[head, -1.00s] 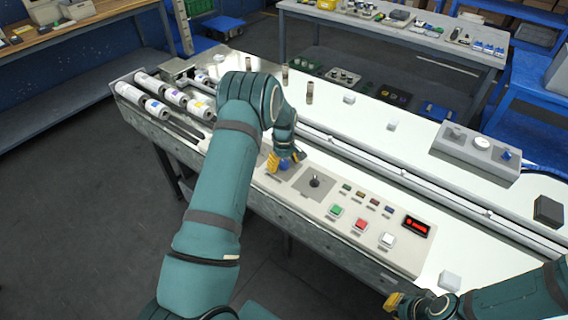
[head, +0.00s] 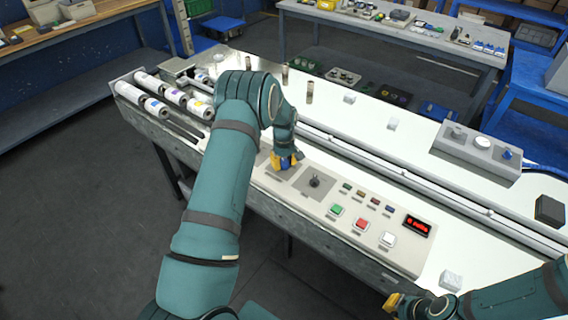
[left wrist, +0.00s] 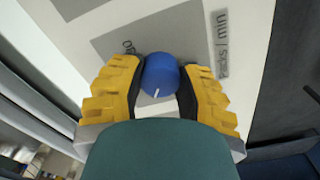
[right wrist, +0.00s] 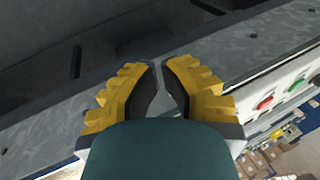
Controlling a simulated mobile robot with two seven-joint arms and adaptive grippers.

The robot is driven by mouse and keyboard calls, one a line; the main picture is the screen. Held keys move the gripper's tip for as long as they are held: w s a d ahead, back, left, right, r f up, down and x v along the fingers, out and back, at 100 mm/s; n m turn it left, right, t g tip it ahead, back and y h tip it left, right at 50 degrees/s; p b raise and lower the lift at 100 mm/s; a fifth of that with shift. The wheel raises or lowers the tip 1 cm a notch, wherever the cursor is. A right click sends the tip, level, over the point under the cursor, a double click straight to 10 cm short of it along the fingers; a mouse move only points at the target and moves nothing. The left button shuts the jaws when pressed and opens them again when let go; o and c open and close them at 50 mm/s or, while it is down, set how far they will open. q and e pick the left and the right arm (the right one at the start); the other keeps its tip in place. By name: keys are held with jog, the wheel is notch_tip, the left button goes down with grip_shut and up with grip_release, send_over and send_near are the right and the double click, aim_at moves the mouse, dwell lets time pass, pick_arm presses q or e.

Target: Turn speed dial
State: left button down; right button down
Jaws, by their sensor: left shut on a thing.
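The blue speed dial (left wrist: 162,76) sits on the control panel with a white pointer mark on its face. Lettering ending in "/ min" shows beside it in the left wrist view. My left gripper (head: 287,163) is shut on the dial, one yellow finger on each side, and hides most of it in the head view. In the left wrist view my left gripper (left wrist: 160,88) frames the dial. My right gripper (head: 393,301) is low at the right, away from the dial. In the right wrist view its fingertips (right wrist: 161,65) are close together, with nothing seen between them.
The panel (head: 312,208) also carries a black joystick-like switch (head: 315,182), green (head: 337,210), red (head: 361,224) and white (head: 387,239) buttons, and a red display (head: 417,226). White rolls (head: 200,108) lie at the left end. A grey switch box (head: 478,148) stands behind.

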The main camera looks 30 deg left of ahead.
aim_at(284, 162)
pick_arm(q)
jog(key=m+b, duration=0.2)
jog(key=m, duration=0.3)
jog(key=shift+f, duration=0.15)
jog(key=m+b, duration=0.1)
jog(key=m, duration=0.4)
jog(key=shift+m+b, duration=0.4)
jog(key=m, duration=0.6)
jog(key=shift+s+b, duration=0.1)
jog(key=shift+b, duration=0.25)
jog(key=m, duration=0.5)
jog(key=shift+m, duration=0.4)
pick_arm(e)
jog(key=f, duration=0.1)
jog(key=s+f, duration=0.1)
jog(key=f, duration=0.3)
jog(key=shift+s+a, duration=0.15)
jog(key=shift+s, duration=0.1)
pick_arm(q)
jog(key=c, duration=0.5)
grip_release()
pick_arm(e)
jog(key=shift+r, duration=0.1)
pick_arm(q)
notch_tip(284, 162, up, 12)
jog(key=shift+r, duration=0.1)
